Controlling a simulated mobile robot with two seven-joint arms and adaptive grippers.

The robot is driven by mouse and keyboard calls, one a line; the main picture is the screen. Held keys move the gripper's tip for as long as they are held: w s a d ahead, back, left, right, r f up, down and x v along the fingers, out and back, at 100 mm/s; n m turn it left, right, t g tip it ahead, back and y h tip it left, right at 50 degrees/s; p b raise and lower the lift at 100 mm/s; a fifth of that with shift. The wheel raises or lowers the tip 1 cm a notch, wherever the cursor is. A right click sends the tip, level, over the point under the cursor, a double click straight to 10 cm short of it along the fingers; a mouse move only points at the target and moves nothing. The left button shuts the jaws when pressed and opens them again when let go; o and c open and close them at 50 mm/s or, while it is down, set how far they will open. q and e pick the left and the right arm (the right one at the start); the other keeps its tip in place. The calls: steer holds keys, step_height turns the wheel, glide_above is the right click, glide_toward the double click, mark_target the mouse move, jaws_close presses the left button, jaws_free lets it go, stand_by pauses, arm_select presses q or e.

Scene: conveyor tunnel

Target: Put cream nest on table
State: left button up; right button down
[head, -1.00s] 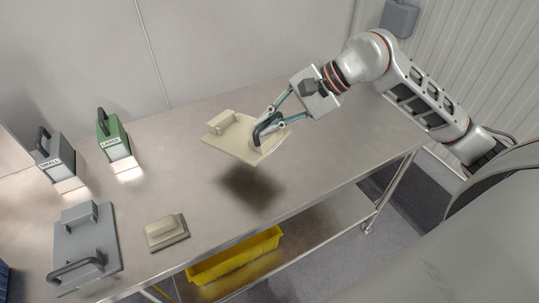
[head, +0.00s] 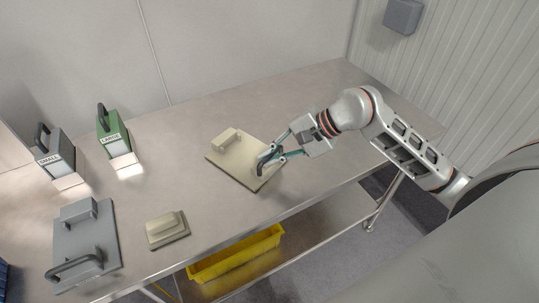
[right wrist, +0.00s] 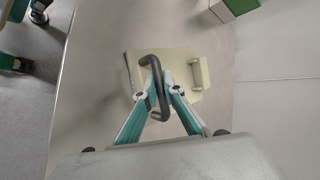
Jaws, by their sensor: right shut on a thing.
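The cream nest (head: 241,161) is a flat cream plate with a raised cream block at one end and a dark handle at the other. In the head view it is at the middle of the steel table (head: 330,120), low at the surface; whether it fully touches is hard to tell. My right gripper (head: 268,160) is shut on its dark handle. The right wrist view shows the fingers (right wrist: 163,92) on that handle, with the nest (right wrist: 190,65) beyond them.
A grey plate with a handle (head: 86,245) and a small cream block piece (head: 167,229) lie at the table's left front. A box marked SMALL (head: 54,152) and a green box marked LARGE (head: 113,131) stand behind them. A yellow bin (head: 236,255) sits on the lower shelf. The table's right is clear.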

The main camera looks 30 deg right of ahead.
steer(key=c, duration=2.2)
jaws_free()
steer(key=shift+o, duration=0.2)
steer(key=v, duration=1.2)
